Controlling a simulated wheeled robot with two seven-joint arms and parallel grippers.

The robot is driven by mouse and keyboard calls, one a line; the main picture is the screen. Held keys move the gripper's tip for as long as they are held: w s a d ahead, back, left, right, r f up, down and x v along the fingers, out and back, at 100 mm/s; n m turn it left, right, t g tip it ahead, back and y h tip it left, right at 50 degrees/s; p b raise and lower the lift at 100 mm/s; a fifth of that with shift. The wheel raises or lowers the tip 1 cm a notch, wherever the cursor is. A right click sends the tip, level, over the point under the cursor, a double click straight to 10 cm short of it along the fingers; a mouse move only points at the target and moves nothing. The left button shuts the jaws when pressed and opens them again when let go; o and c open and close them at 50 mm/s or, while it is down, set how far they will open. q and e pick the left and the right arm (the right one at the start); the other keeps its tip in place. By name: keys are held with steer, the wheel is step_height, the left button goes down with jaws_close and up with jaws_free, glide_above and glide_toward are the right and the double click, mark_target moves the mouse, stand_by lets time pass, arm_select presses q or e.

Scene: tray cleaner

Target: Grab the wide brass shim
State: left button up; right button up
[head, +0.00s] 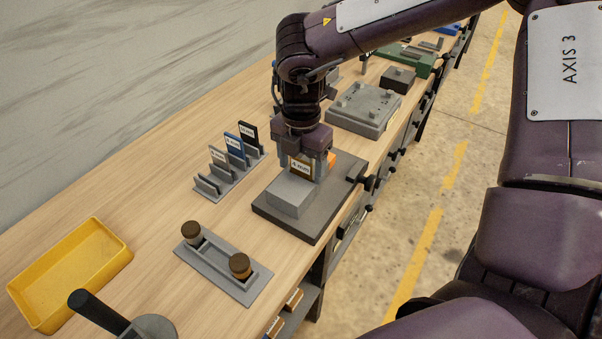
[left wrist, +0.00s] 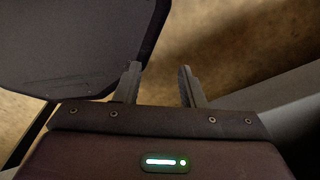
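The brass-coloured shim (head: 300,168) with a white label is between the fingers of my right gripper (head: 305,171) in the head view. That gripper points down and looks shut on the shim's sides. The shim is just behind the top of a grey block (head: 291,195) on a dark base plate (head: 306,228). An orange part shows behind the gripper. Whether the shim's lower edge touches anything is hidden. In the left wrist view my left gripper (left wrist: 159,82) is open, with nothing between its fingers.
A grey slotted rack (head: 228,180) holds a blue-labelled shim (head: 234,145), a black one (head: 248,134) and a pale-labelled one (head: 217,157); its front slot looks empty. A yellow tray (head: 118,262), a holder with two brown-topped knobs (head: 222,264) and a grey fixture (head: 362,112) stand around.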

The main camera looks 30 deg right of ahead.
steer(key=c, duration=0.9)
steer(key=shift+r, duration=0.1)
